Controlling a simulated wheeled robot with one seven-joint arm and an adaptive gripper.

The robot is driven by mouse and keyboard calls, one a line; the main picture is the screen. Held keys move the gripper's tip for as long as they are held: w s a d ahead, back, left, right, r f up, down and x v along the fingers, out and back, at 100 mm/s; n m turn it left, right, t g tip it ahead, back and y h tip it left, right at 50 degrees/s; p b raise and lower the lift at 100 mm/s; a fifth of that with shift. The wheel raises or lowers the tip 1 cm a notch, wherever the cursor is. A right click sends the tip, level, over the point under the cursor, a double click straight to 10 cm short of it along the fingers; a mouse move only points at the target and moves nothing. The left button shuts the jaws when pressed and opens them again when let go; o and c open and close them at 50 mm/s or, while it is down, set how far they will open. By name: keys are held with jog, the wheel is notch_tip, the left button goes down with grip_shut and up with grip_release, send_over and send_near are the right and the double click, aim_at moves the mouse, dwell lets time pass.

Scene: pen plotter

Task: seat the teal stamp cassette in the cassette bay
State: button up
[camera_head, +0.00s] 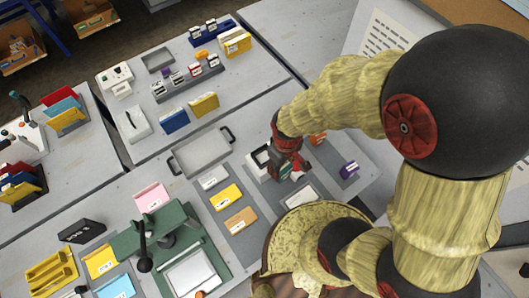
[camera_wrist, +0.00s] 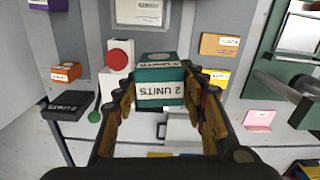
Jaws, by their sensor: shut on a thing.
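The teal stamp cassette (camera_wrist: 160,88) has a white "2 UNITS" label and sits between the fingers of my gripper (camera_wrist: 159,84), which is shut on it. In the head view my gripper (camera_head: 287,166) is over the right-hand table, beside a white device (camera_head: 257,162) with a dark opening. The cassette mostly hides behind the gripper there. In the wrist view a white unit with a red button (camera_wrist: 118,54) stands just beyond and left of the cassette. I cannot tell which opening is the cassette bay, or whether the cassette touches anything.
A purple box (camera_head: 349,170) and an orange box (camera_head: 318,138) are right of the gripper. A black box (camera_wrist: 67,105) shows left in the wrist view. Yellow (camera_head: 226,196) and tan (camera_head: 240,220) cards lie to the left. A grey handled tray (camera_head: 201,152) is farther left.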

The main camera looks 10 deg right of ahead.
jog(key=shift+s+m, duration=0.1)
jog(key=shift+m, duration=0.5)
jog(key=shift+w+a+f, duration=0.1)
jog(key=shift+w+f, duration=0.1)
jog(key=shift+w, duration=0.1)
jog(key=shift+w+a+f+p, duration=0.25)
jog(key=shift+w+a+f, duration=0.3)
jog(key=shift+w+f, duration=1.6)
jog(key=shift+w+a+f+p, duration=0.3)
jog(key=shift+w+a+f, duration=0.25)
jog(key=shift+w+f, duration=1.6)
jog(key=shift+w+a+f+p, duration=0.25)
jog(key=shift+w+a+f, duration=0.3)
jog(key=shift+w+f, duration=1.55)
